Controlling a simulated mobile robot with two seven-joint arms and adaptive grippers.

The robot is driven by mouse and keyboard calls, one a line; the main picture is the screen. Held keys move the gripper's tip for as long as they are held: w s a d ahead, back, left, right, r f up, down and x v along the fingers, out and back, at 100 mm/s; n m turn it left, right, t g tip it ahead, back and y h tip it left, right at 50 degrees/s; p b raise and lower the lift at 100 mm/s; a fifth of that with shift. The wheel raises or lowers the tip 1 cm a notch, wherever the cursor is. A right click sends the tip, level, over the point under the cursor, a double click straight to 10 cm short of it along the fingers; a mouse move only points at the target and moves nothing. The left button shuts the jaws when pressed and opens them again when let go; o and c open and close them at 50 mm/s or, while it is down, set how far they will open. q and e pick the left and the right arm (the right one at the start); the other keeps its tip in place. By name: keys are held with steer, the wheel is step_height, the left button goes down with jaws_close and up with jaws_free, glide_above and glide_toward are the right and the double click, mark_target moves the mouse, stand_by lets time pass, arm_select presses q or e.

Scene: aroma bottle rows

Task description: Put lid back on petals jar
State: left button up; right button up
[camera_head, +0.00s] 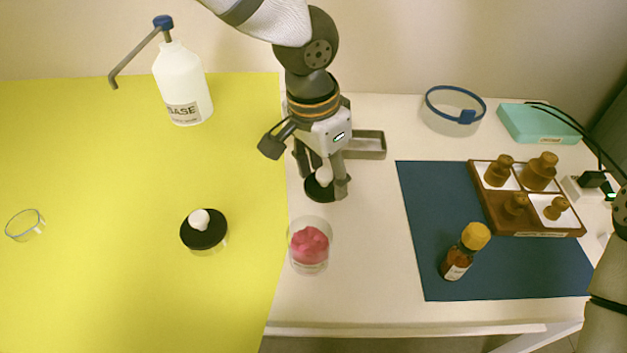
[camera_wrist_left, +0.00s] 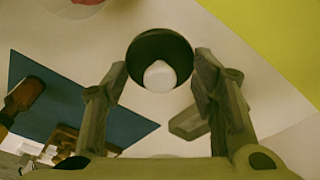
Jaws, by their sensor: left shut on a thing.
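The petals jar (camera_head: 309,250) is a clear open jar with pink petals inside, standing on the pale table just right of the yellow mat. Its edge with the petals shows at the top of the left wrist view (camera_wrist_left: 32,3). The lid (camera_head: 316,190) is a black disc with a white round knob (camera_head: 324,174). My left gripper (camera_head: 325,181) points down and is shut on the lid, behind the jar and apart from it. In the left wrist view the lid (camera_wrist_left: 160,42) sits between the fingertips. My right gripper is not in view.
A second jar with a black lid (camera_head: 204,236) stands on the yellow mat (camera_head: 110,280), left of the petals jar. A white pump bottle (camera_head: 184,85) is at the back. An amber bottle (camera_head: 457,262) and wooden tray (camera_head: 483,195) are on the blue mat (camera_head: 430,220) at right. A grey tray (camera_head: 368,145) lies behind my gripper.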

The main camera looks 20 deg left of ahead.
mark_target(332, 192)
arm_select(q)
steer(key=r, duration=0.1)
steer(key=s+d+r, duration=0.1)
steer(key=r, duration=0.1)
steer(key=shift+s+d+r, duration=0.15)
steer(key=shift+d+r, duration=0.1)
steer(key=shift+d, duration=0.1)
steer(key=s+d+r, duration=0.1)
steer(key=s+d, duration=0.1)
steer(key=s+d+r, duration=0.1)
steer(key=s+d, duration=0.1)
steer(key=s+d+r+p, duration=0.1)
steer(key=d, duration=0.2)
steer(key=shift+s+r, duration=0.15)
steer(key=shift+s, duration=0.25)
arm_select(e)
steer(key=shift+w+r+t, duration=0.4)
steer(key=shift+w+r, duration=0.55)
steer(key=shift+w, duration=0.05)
